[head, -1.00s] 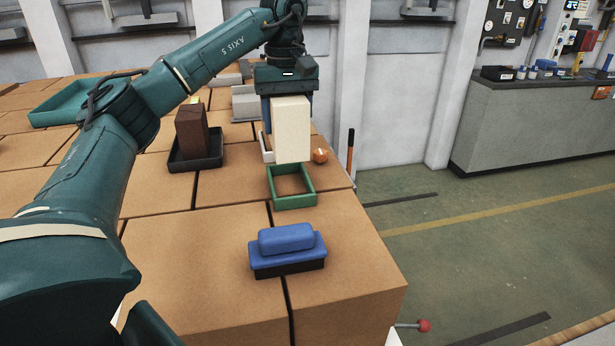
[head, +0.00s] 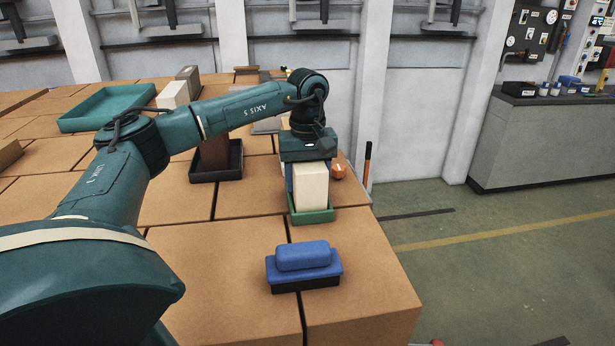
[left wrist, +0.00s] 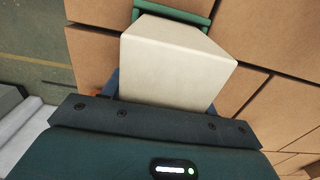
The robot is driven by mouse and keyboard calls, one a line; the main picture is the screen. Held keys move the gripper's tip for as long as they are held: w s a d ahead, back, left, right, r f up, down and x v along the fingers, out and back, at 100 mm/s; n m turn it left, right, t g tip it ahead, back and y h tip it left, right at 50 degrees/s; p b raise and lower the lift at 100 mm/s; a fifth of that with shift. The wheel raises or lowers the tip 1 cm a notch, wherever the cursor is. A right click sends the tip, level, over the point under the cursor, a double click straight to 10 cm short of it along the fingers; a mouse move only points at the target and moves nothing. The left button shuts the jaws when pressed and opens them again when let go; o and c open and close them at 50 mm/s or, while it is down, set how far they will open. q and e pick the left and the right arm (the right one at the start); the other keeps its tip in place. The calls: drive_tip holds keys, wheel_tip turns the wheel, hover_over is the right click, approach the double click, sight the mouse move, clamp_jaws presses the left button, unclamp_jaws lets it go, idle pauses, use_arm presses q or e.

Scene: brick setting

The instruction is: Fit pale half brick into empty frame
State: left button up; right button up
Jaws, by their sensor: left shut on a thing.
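My left gripper (head: 307,172) is shut on the pale half brick (head: 312,190), which stands upright in its fingers. The brick also shows in the left wrist view (left wrist: 175,65). The green frame (head: 314,217) lies on the brick-topped surface near its right edge and shows in the left wrist view (left wrist: 180,10). The brick's lower end is at the frame's opening, with the front wall just below it. I cannot tell how deep it sits, as the bottom is hidden. My right gripper is not in view.
A blue-handled block (head: 303,264) lies in front of the frame. A dark tray (head: 217,176) with a brown brick (head: 213,151) stands to the left, partly behind my arm. An orange ball (head: 338,171) is close right of the gripper. A teal tray (head: 107,108) lies at the back left.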

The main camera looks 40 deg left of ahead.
use_arm(q)
drive_tip(key=o, duration=1.4)
drive_tip(key=shift+f, duration=0.1)
drive_tip(key=shift+o, duration=0.2)
wheel_tip(320, 180, up, 12)
drive_tip(key=shift+r+b, duration=0.2)
drive_tip(key=shift+b, duration=0.2)
